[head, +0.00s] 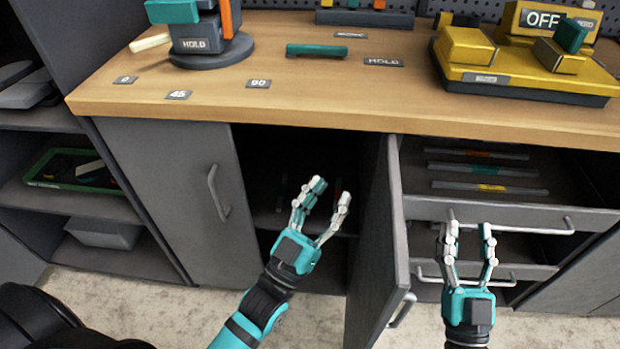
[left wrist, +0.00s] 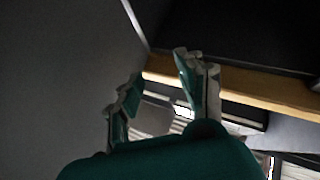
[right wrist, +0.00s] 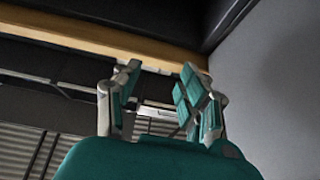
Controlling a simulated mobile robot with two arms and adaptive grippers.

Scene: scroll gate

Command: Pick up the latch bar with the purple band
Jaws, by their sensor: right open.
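Several grey latch bars lie in the open top drawer (head: 580,214). The far bar (head: 505,156) has an orange band and the near bar (head: 525,190) has a yellow band. I cannot pick out a purple band in any view. My left gripper (head: 331,192) is open and empty in front of the open cabinet's dark opening. My right gripper (head: 470,228) is open and empty, at the drawer's front left in the head view. Both wrist views show the fingers apart with nothing between them.
The cabinet door (head: 375,250) stands open between my grippers. A lower drawer (head: 515,248) is partly out. The cabinet interior is dark.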

